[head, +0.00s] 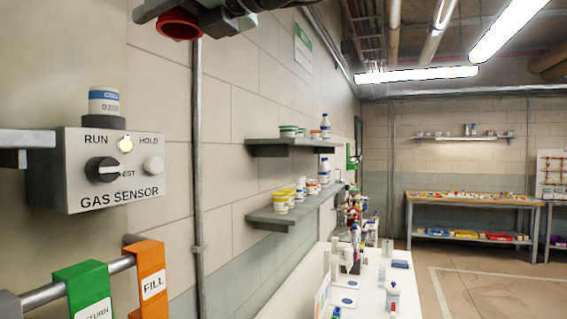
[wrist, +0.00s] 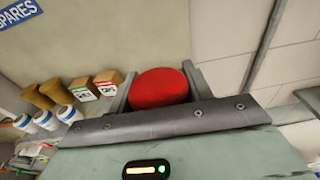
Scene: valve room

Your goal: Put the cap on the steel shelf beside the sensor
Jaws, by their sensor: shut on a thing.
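My gripper (wrist: 160,88) is shut on a red cap (wrist: 160,88), which sits between the two grey fingers in the wrist view. In the head view the red cap (head: 180,25) hangs at the top edge, with its open underside facing down, above and to the right of the gas sensor box (head: 72,190). A small white and blue cylinder (head: 104,101) on a dark base stands on top of that box; its label is too small to read fully. A grey steel shelf (head: 28,139) juts in at the left edge of the head view, mostly out of frame.
A vertical pipe (head: 197,200) runs down the wall right of the box. The wrist view shows a SPARES sign (wrist: 18,12), small boxes (wrist: 108,82) and several cups (wrist: 45,119).

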